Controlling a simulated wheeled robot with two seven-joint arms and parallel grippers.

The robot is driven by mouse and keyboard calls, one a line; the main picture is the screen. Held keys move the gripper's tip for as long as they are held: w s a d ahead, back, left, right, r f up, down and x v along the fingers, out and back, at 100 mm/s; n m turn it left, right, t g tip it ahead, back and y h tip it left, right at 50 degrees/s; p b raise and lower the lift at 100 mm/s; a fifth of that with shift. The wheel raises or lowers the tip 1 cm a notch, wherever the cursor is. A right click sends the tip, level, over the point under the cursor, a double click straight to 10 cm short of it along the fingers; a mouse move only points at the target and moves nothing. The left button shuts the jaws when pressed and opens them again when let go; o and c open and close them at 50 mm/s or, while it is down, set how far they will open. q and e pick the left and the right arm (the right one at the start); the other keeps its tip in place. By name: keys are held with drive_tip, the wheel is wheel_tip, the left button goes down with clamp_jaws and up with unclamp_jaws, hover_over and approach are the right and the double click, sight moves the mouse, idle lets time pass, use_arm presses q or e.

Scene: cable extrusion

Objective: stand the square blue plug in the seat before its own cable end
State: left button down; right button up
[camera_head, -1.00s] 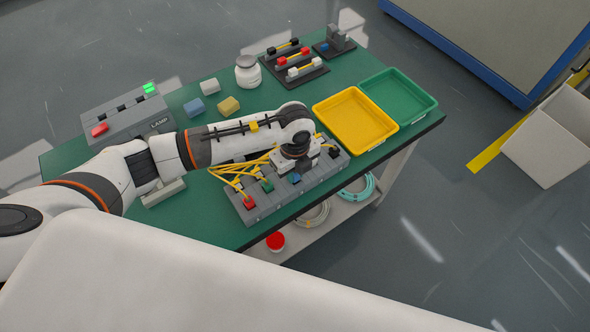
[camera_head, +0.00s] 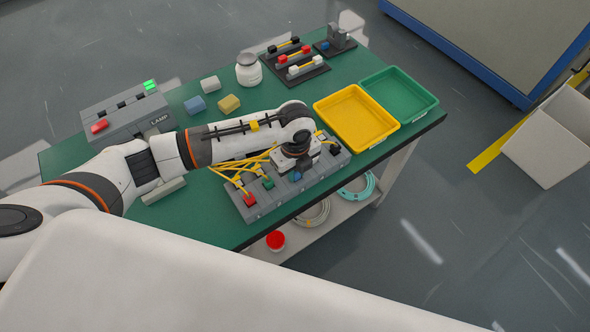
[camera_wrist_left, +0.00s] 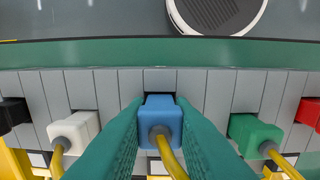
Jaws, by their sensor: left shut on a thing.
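The square blue plug (camera_wrist_left: 160,115) is between the two teal fingers of my left gripper (camera_wrist_left: 160,140) in the left wrist view. The gripper is shut on it, and a yellow cable runs from its near face. In the head view, the blue plug (camera_head: 296,177) shows just below my left gripper (camera_head: 298,164), over the front of the grey seat block (camera_head: 270,202). A dark seat opening shows right behind the plug; I cannot tell how deep the plug sits. My right gripper is not in view.
A white plug (camera_wrist_left: 75,130) and a green plug (camera_wrist_left: 253,134) flank the fingers on the seat block. A black plug (camera_wrist_left: 12,113) and a red plug (camera_wrist_left: 308,112) stand farther out. Yellow cables cross behind the block. A yellow tray (camera_head: 318,108) lies to the right.

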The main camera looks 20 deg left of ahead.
use_arm(q)
drive_tip(key=shift+s+f, duration=0.4)
drive_tip(key=shift+f, duration=0.25)
drive_tip(key=c, duration=1.3)
unclamp_jaws()
drive_tip(key=shift+w, duration=0.1)
drive_tip(key=shift+o, duration=0.7)
drive_tip(key=shift+w+d+f, duration=0.1)
wheel_tip(320, 180, up, 14)
drive_tip(key=b, duration=0.2)
drive_tip(key=shift+w+f, duration=0.2)
drive_tip(key=shift+w, duration=0.15)
drive_tip(key=shift+d, duration=0.1)
